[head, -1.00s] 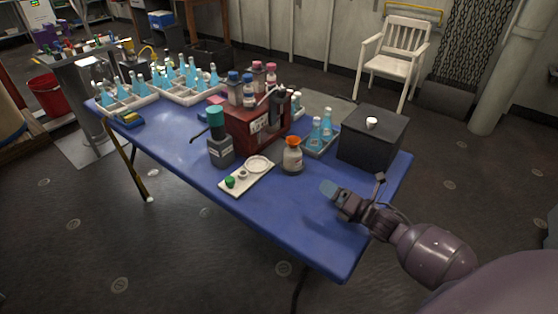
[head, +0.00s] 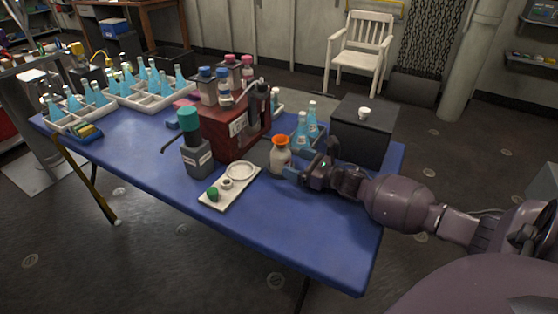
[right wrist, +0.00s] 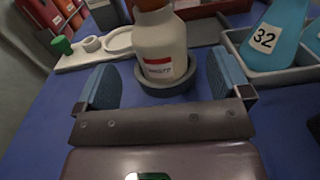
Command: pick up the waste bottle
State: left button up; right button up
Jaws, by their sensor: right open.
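The bottle in front of my right gripper is white with an orange cap (head: 280,158). It stands upright in a low dark round holder on the blue table. In the right wrist view the bottle (right wrist: 160,45) has a red-and-white label that I cannot read surely. My right gripper (head: 298,172) is open, low over the table at the bottle's right. In the right wrist view its two blue-padded fingers (right wrist: 165,85) point at the bottle, one to each side, with the bottle around the fingertips and not gripped. My left gripper is not in view.
A white tray (head: 216,204) with a green cap lies left of the bottle. A rack of blue flasks (head: 303,143) and a dark box (head: 362,138) are close behind my gripper. The table's front right is clear.

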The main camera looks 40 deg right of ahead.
aim_at(281, 156)
jog(key=shift+b+x, duration=0.5)
jog(key=shift+x, duration=2.45)
jog(key=c, duration=1)
jog(key=shift+r, duration=0.1)
jog(key=shift+c, duration=0.2)
